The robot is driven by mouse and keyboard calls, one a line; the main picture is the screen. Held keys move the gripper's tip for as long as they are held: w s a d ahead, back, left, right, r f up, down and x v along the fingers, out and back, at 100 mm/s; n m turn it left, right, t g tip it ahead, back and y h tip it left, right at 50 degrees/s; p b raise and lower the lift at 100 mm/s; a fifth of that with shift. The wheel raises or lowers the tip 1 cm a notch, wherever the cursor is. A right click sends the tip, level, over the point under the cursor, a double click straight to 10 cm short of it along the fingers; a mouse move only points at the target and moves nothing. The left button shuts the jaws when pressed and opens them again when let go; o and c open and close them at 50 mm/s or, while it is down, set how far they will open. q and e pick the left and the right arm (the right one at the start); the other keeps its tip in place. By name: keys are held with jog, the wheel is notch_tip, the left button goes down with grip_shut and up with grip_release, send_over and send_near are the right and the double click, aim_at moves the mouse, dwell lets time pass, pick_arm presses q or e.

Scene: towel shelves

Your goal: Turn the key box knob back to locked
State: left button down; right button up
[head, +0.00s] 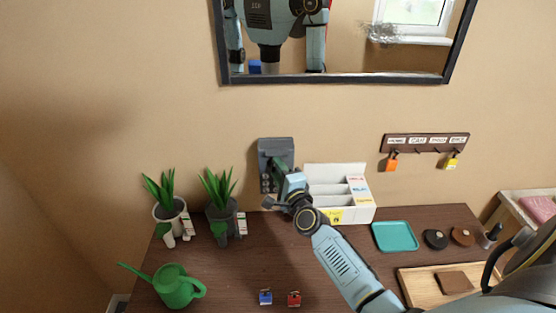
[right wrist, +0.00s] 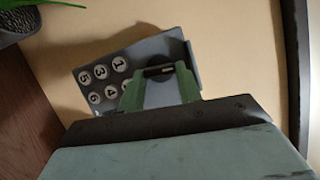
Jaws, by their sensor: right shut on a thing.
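The grey key box (head: 276,148) is on the wall above the desk, left of the white sorter. My right gripper (head: 279,172) is up against its front and hides most of its lower part in the head view. In the right wrist view the key box (right wrist: 112,60) looks tilted, with round numbered buttons on its left part. My right gripper (right wrist: 160,85) has its two green fingers on either side of the dark round knob (right wrist: 160,92), shut on it. A dark bar spans the gap at the top of the knob. The knob's marking is not readable. My left gripper is not in view.
A white sorter (head: 324,172) stands close right of my right gripper. Two potted plants (head: 168,208) and a green watering can (head: 178,287) are on the left. A teal tray (head: 394,236) lies to the right. A key rack (head: 424,143) hangs on the wall; small padlocks (head: 265,297) lie in front.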

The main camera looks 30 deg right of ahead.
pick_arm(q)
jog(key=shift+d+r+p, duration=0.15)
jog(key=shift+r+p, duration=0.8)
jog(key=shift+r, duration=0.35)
pick_arm(e)
jog(key=shift+r+n+g, duration=0.2)
jog(key=shift+n+g, duration=0.1)
jog(key=shift+n, duration=0.4)
